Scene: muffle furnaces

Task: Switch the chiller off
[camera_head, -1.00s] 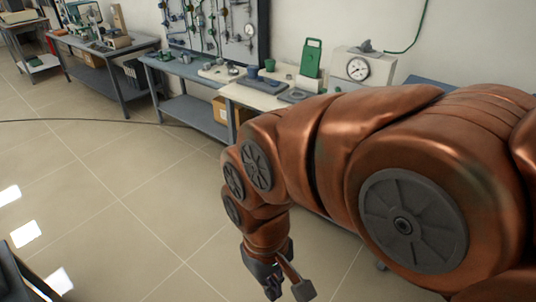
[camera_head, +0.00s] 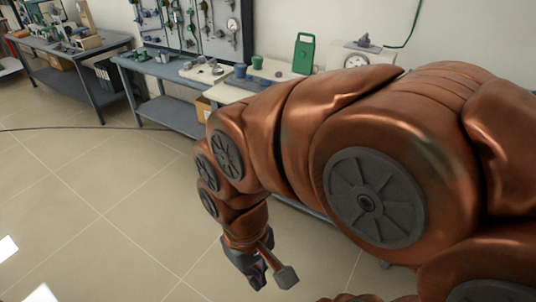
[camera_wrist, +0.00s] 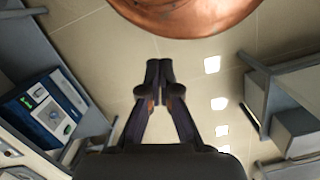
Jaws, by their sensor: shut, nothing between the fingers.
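My gripper (camera_head: 262,277) hangs low over the tiled floor in the head view, below my bent copper arm. In the wrist view its two fingers (camera_wrist: 160,72) are together with nothing between them, pointing over bare floor. A device with a blue front panel (camera_wrist: 50,112), a small green-lit display and a round knob shows at the left of the wrist view, apart from the fingers. I cannot tell for sure whether it is the chiller. No device clearly recognisable as the chiller shows in the head view, where my arm hides much of the right side.
A bench (camera_head: 228,93) with small items, a green plate-like object (camera_head: 303,53) and a dial gauge (camera_head: 356,61) stands along the wall. Another workbench (camera_head: 75,48) is farther left. Grey furniture (camera_wrist: 290,110) is at the wrist view's right. The floor at left is mostly clear; a cable crosses it.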

